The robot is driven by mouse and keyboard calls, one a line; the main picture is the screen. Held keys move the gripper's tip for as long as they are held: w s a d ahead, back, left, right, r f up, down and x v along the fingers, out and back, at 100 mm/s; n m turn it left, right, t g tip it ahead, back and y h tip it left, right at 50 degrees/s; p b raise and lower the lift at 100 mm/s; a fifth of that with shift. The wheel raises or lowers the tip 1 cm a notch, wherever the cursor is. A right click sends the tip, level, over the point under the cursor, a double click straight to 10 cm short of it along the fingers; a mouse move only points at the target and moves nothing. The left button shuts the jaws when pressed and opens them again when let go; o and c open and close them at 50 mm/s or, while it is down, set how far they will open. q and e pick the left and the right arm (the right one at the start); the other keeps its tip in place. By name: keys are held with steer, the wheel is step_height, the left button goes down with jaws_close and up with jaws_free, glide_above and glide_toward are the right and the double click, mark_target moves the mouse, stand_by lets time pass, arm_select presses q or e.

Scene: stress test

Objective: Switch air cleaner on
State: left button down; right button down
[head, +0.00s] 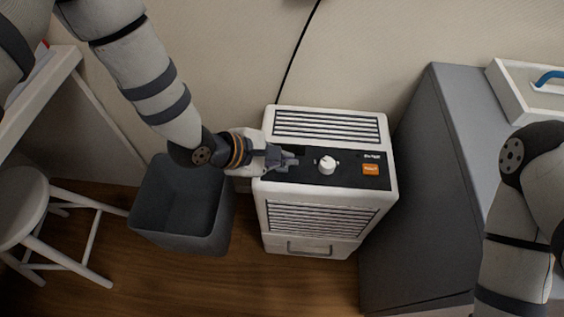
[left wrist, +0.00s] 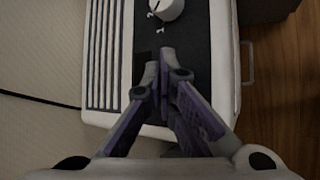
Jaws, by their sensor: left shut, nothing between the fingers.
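The air cleaner (head: 320,219) is a white box with grey grilles, standing on the floor against the wall. Its top has a black control panel (head: 345,181) with a white round knob (head: 326,165) and an orange switch (head: 370,169) at the right end. My left gripper (head: 295,160) is shut and empty over the left end of the panel, left of the knob. In the left wrist view the shut fingertips (left wrist: 164,54) point toward the knob (left wrist: 166,8), with a gap between. The orange switch is out of the wrist view. My right arm shows at the right edge, its gripper out of view.
A dark grey bin (head: 180,208) stands left of the air cleaner, and a white stool (head: 24,208) further left. A grey cabinet (head: 420,200) stands close on the right, with a white tray (head: 518,98) on top. A black cord (head: 298,50) runs up the wall.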

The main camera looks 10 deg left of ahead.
mark_target(283, 169)
arm_select(q)
steer(key=shift+f, duration=0.45)
arm_select(e)
steer(key=shift+s+f, duration=0.1)
steer(key=shift+f, duration=0.05)
arm_select(q)
steer(key=shift+f, duration=0.15)
steer(key=shift+r, duration=0.6)
arm_select(e)
steer(key=shift+w+r, duration=0.25)
steer(key=shift+r, duration=0.1)
arm_select(q)
steer(key=shift+r, duration=0.1)
